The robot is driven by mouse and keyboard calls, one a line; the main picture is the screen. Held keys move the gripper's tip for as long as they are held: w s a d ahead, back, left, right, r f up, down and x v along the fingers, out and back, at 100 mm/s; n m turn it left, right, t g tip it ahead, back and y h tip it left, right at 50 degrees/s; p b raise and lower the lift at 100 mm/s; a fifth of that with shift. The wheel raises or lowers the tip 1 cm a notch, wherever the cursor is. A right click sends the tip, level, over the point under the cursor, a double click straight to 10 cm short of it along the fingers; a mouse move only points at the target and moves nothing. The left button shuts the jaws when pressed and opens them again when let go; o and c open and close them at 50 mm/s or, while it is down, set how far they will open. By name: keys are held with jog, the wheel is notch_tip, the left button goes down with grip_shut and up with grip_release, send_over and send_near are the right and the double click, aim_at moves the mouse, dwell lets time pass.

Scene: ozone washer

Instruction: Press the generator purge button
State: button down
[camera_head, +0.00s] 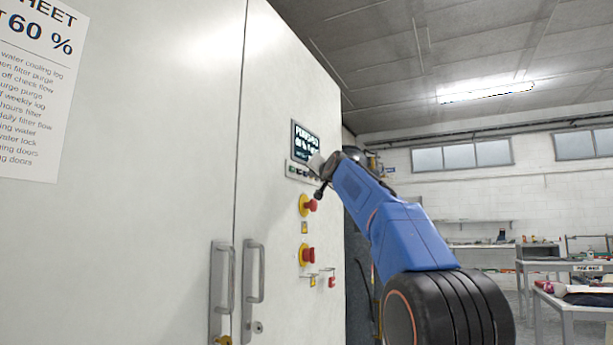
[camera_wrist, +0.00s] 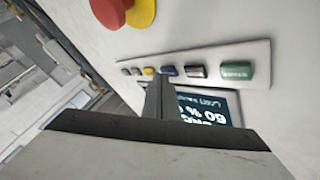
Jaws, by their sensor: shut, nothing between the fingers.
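A row of small buttons on a metal strip (camera_wrist: 215,55) shows in the wrist view: a green one (camera_wrist: 237,70), a dark one (camera_wrist: 197,71), a blue one (camera_wrist: 169,71), a yellow one (camera_wrist: 149,71) and others at the left. Their labels are too small to read, so I cannot tell which is the purge button. My gripper (camera_wrist: 160,80) is shut and empty, its tips close to the strip near the blue and yellow buttons. I cannot tell whether it touches. In the head view my gripper (camera_head: 316,163) is beside the strip (camera_head: 297,171), hiding part of it.
A lit display (camera_head: 305,144) sits above the strip. Two red knobs on yellow bases, an upper (camera_head: 309,204) and a lower (camera_head: 306,255), stick out below it. Cabinet door handles (camera_head: 254,285) stand at the left. A bench (camera_head: 565,268) is far right.

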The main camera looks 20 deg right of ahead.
jog(key=shift+s+d, duration=0.35)
jog(key=shift+s, duration=0.2)
jog(key=shift+d, duration=0.1)
jog(key=s+d, duration=0.1)
jog(key=s, duration=0.1)
jog(key=s+d, duration=0.2)
dwell(0.4)
dwell(0.7)
jog(key=s+a+f+n+g+y, duration=0.1)
jog(key=s+a+f+n+g, duration=0.1)
jog(key=s+a+f, duration=0.6)
jog(key=s+a+f+n+g+y, duration=0.1)
jog(key=s+a+f+g, duration=0.2)
jog(key=f, duration=0.9)
jog(key=s+a+f+n+g+y, duration=0.1)
jog(key=s+a+f+n+g, duration=0.1)
jog(key=s+a+f, duration=0.6)
jog(key=s+a+f+n+g, duration=0.1)
jog(key=s+f+g, duration=0.1)
jog(key=s+f, duration=0.8)
jog(key=s+a+f+n+g, duration=0.1)
jog(key=s+f+g, duration=0.2)
jog(key=s+f, duration=0.7)
jog(key=s+a+f+n+g, duration=0.1)
jog(key=s+f, duration=1)
jog(key=f, duration=1.1)
jog(key=shift+a+n+g+h, duration=0.3)
jog(key=shift+n+g, duration=0.1)
jog(key=shift+g, duration=0.4)
